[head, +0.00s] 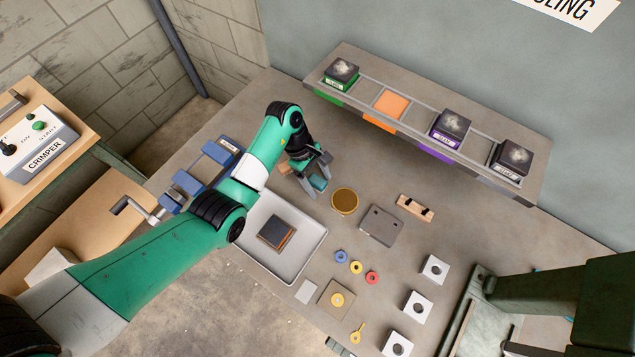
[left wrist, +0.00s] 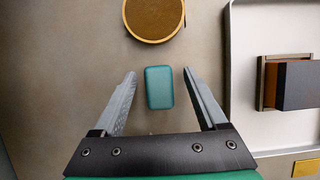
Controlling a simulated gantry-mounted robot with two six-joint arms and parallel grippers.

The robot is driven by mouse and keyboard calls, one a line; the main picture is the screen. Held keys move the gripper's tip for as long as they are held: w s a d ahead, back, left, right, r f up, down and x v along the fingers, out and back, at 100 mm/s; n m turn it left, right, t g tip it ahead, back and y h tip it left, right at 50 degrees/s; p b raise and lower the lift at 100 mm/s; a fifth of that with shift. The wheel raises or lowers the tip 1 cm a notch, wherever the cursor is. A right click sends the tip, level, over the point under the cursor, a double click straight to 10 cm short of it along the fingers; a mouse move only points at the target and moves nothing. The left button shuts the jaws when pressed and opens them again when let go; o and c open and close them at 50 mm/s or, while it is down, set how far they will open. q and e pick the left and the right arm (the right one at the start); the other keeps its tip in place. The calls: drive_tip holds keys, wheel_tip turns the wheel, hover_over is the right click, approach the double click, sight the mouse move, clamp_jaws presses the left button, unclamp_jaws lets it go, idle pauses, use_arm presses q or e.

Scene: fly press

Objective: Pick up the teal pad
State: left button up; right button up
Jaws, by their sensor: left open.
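The teal pad (left wrist: 159,88) is a small rounded block lying on the bench. In the left wrist view it lies between the fingers of my left gripper (left wrist: 159,74), with a gap on each side. The gripper is open and holds nothing. In the head view my left gripper (head: 318,184) hangs over the bench, and the pad (head: 318,182) shows only partly between its fingers. My right gripper is not in view.
A round brass-rimmed disc (head: 345,201) lies close to the pad; a grey tray (head: 308,262) with a dark block (head: 276,233) is on the other side. A grey plate (head: 381,226), washers and white blocks lie further right. A shelf (head: 480,160) stands behind.

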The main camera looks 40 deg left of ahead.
sight(317, 187)
use_arm(q)
drive_tip(key=shift+f, duration=0.15)
drive_tip(key=shift+c, duration=0.2)
clamp_jaws()
drive_tip(key=shift+r+p, duration=0.3)
drive_tip(key=shift+r, duration=0.35)
drive_tip(key=r+p, duration=0.1)
drive_tip(key=s+r, duration=0.1)
drive_tip(key=r, duration=0.1)
drive_tip(key=d+r+p, duration=0.1)
drive_tip(key=shift+s+r+p, duration=0.2)
drive_tip(key=shift+r+p, duration=0.1)
drive_tip(key=shift+r, duration=0.05)
drive_tip(key=s+d+r+p, duration=0.5)
drive_tip(key=s+r+p, duration=0.2)
drive_tip(key=s+p, duration=0.4)
drive_tip(key=shift+d, duration=0.25)
